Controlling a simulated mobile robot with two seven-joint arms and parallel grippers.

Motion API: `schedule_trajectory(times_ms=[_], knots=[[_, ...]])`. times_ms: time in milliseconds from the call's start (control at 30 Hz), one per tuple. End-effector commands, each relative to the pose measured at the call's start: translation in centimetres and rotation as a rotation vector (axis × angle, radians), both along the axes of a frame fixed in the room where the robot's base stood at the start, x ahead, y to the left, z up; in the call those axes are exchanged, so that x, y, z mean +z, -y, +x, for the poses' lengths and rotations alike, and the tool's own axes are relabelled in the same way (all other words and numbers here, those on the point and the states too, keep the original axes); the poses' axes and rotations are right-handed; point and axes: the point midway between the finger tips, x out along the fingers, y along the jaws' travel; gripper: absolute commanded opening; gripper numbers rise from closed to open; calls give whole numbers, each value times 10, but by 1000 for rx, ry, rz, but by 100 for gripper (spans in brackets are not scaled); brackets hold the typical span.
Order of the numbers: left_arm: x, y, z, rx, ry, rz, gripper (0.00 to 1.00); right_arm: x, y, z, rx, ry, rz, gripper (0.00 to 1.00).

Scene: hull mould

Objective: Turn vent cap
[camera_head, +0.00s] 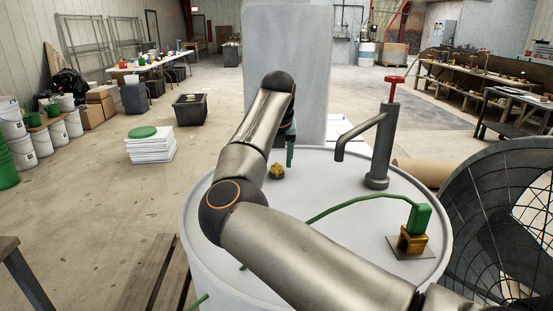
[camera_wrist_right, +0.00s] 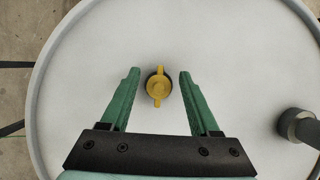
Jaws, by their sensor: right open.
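The vent cap (camera_wrist_right: 159,87) is yellow with a raised wing grip and sits on the pale drum's flat top (camera_wrist_right: 90,60). In the right wrist view my right gripper (camera_wrist_right: 158,72) is open, with one green finger on each side of the cap and a gap to each. The cap's wing runs up and down the picture, roughly along the fingers. In the head view the cap (camera_head: 277,171) stands near the far left part of the drum top, just below my right gripper (camera_head: 290,158). My left gripper is not in view.
A grey pump (camera_head: 380,145) with a red knob and bent spout stands on the drum top. A green clamp (camera_head: 419,219) on a brass block holds a green cable at the right. A large fan (camera_head: 500,220) stands beside the drum. A pallet (camera_head: 160,280) lies left.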

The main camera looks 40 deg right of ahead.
Motion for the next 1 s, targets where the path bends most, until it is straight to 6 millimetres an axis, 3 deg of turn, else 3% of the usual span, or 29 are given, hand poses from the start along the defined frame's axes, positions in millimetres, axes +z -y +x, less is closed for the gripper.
schedule_trajectory(times_ms=[100, 633, 1000], knots=[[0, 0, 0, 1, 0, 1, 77, 0, 0, 0, 0, 0, 0, 60], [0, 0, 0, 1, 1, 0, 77, 1, 0, 0, 0, 0, 0, 0], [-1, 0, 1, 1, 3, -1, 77, 0, 0, 0, 12, 0, 0, 0]])
